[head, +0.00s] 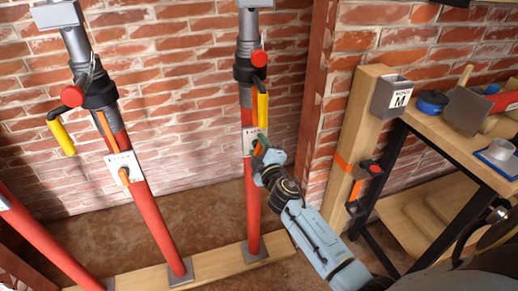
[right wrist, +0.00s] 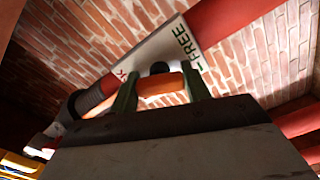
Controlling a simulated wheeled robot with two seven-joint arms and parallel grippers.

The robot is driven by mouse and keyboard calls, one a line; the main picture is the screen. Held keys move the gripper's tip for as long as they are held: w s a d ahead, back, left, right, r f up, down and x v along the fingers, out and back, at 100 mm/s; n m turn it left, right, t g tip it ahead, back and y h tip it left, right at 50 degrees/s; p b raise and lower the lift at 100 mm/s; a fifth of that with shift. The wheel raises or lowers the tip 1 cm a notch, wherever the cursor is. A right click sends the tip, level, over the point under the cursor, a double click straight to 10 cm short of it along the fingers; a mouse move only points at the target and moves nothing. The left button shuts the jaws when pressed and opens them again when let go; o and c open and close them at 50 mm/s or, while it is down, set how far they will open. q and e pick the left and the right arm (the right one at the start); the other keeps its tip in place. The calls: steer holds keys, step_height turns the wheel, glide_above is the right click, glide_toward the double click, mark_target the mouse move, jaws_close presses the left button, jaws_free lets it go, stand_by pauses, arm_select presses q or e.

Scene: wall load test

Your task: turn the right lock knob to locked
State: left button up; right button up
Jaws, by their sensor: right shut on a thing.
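The right lock knob (right wrist: 162,94) is an orange bar on a dark round hub, mounted on a white plate (right wrist: 165,50) marked FREE in green. In the head view the plate (head: 249,139) is on the right red post (head: 251,200), and my gripper partly covers the knob. My right gripper (head: 261,147) is shut on the knob. In the right wrist view its two green fingers (right wrist: 161,92) stand at either side of the bar. A red mark at the plate's other end is mostly hidden, and I cannot tell the knob's exact setting. My left gripper is not in view.
A left red post (head: 150,213) has its own plate and orange knob (head: 123,175). Yellow handles (head: 262,110) hang above. To the right are a wooden post (head: 352,140) with a grey box (head: 391,97) marked M, and a workbench (head: 450,145). A brick wall stands behind.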

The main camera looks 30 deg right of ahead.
steer(key=n, duration=0.3)
steer(key=shift+n, duration=0.8)
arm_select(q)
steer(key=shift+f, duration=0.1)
arm_select(e)
steer(key=o, duration=1)
steer(key=shift+c, duration=0.2)
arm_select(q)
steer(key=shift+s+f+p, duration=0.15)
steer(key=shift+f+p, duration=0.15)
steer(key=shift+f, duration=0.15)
arm_select(e)
steer(key=v, duration=1.3)
steer(key=shift+s, duration=0.2)
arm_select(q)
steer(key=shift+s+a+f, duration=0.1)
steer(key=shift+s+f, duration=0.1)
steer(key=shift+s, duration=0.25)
